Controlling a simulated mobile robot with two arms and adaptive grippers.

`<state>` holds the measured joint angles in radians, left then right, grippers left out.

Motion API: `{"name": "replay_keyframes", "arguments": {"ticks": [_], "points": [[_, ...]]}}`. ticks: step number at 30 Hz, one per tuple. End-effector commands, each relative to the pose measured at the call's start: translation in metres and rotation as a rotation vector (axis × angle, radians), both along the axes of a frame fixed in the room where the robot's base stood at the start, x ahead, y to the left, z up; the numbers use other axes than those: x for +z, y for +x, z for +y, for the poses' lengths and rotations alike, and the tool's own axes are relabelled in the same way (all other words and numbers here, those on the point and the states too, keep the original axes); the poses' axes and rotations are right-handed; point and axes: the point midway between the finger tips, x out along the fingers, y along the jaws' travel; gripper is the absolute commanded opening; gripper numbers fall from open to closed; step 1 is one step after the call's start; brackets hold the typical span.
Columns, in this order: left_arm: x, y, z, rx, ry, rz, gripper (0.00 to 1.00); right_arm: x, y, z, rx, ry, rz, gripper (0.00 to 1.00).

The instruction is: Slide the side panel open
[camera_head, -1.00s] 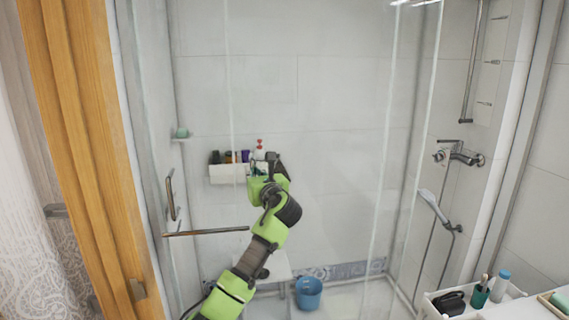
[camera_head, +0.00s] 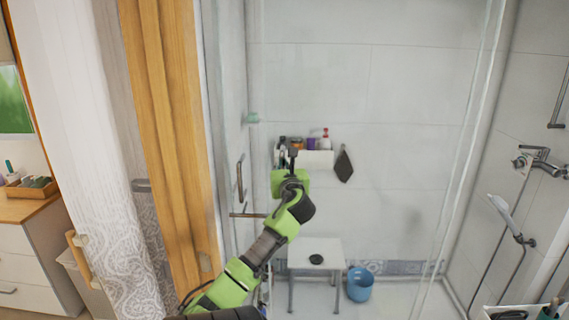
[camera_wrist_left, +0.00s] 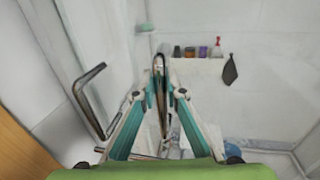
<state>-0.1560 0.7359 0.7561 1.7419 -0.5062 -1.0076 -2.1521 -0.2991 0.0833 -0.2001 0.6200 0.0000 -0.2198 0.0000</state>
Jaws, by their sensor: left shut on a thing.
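The side panel is clear glass, so its outline is faint; one pale vertical edge (camera_head: 251,60) shows left of the shelf. My left gripper (camera_head: 293,157) is in front of the glass. In the left wrist view its two teal-sided fingers (camera_wrist_left: 160,78) are closed on a thin upright metal handle (camera_wrist_left: 160,62). The glass behind the handle is hard to make out. Another metal handle (camera_head: 240,181) stands apart at the left; it also shows in the left wrist view (camera_wrist_left: 88,98). My right gripper is not in view.
A wooden frame (camera_head: 170,130) and patterned curtain (camera_head: 95,180) stand left. Behind the glass are a shelf with bottles (camera_head: 318,158), a dark hanging cloth (camera_head: 344,165), a white stool (camera_head: 322,246) and a blue bucket (camera_head: 360,285). A shower hose hangs right.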

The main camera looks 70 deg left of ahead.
Motion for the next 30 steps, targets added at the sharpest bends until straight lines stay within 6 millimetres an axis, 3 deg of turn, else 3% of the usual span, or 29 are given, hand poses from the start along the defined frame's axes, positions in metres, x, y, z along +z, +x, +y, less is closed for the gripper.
{"name": "replay_keyframes", "arguments": {"ticks": [2, 3, 4, 17, 23, 30], "points": [[0.008, 0.000, 0.001, 0.001, 0.014, -0.005, 0.00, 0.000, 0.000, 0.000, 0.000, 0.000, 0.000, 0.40], [0.008, 0.000, 0.001, 0.000, 0.014, -0.005, 0.22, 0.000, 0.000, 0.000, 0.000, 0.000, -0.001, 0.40], [0.008, 0.000, 0.001, 0.000, 0.013, -0.005, 0.28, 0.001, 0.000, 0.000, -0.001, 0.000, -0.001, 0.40], [0.003, 0.000, -0.005, -0.001, 0.006, -0.001, 0.28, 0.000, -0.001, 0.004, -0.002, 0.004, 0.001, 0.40], [0.002, -0.006, -0.035, -0.002, 0.005, -0.001, 0.28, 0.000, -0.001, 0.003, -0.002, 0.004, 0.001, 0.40], [0.002, -0.016, -0.084, -0.002, 0.006, -0.002, 0.28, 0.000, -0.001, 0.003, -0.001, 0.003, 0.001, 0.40]]}}
